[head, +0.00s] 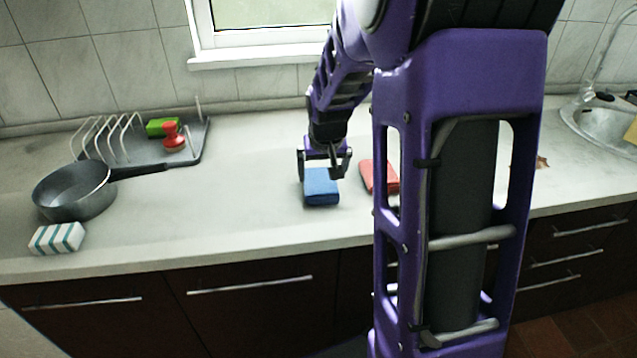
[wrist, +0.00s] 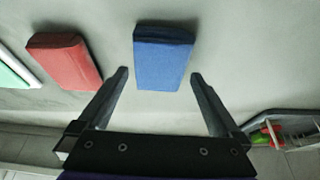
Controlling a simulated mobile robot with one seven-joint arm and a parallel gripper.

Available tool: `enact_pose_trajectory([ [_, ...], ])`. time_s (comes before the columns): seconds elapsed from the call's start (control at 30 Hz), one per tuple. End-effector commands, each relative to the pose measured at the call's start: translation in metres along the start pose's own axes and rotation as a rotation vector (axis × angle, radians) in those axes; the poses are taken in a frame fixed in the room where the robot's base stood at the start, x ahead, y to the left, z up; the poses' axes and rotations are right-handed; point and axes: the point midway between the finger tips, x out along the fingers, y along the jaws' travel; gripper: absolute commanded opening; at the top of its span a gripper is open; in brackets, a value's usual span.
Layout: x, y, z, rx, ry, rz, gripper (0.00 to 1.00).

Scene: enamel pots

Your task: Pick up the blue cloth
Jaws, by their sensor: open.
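The blue cloth (head: 321,188) is a folded block on the pale worktop, near the middle of the head view. It also shows in the wrist view (wrist: 163,58), beyond and between my fingertips. My gripper (head: 325,176) is above the cloth, pointing down. In the wrist view my gripper (wrist: 160,74) is open, its two fingers spread wider than the cloth, with nothing between them. I cannot tell how high the fingertips are above the worktop.
A red folded cloth (head: 378,176) lies just right of the blue one. A grey pan (head: 75,192), a striped cloth (head: 57,238) and a dish rack (head: 190,150) with a green block (head: 161,127) and red stamp-like object (head: 173,137) stand left. Worktop between is clear.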

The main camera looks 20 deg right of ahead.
Motion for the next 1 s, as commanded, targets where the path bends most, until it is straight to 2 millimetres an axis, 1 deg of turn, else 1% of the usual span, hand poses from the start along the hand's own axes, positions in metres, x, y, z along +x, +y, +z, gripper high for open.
enact_pose_trajectory([
  [0.1,0.019,0.002,-0.001,0.0,-0.004,0.0,1.0],
  [0.2,0.035,0.002,-0.004,0.0,-0.004,0.0,1.0],
  [0.3,0.045,0.002,-0.004,0.0,-0.003,0.0,1.0],
  [0.4,0.048,0.002,-0.004,0.0,-0.001,0.0,1.0],
  [0.6,0.048,0.002,-0.005,0.0,0.0,0.0,1.0],
  [0.67,0.048,0.002,-0.004,0.0,-0.001,0.0,0.89],
  [0.7,0.048,0.002,-0.004,0.0,-0.001,0.0,0.82],
  [0.87,0.048,0.002,-0.004,0.0,-0.001,0.0,0.53],
  [0.9,0.048,0.002,-0.004,0.0,-0.001,0.0,0.46],
  [0.97,0.048,0.002,-0.004,0.0,-0.001,0.0,0.35],
  [1.0,0.048,0.002,-0.005,0.0,0.0,0.0,0.32],
])
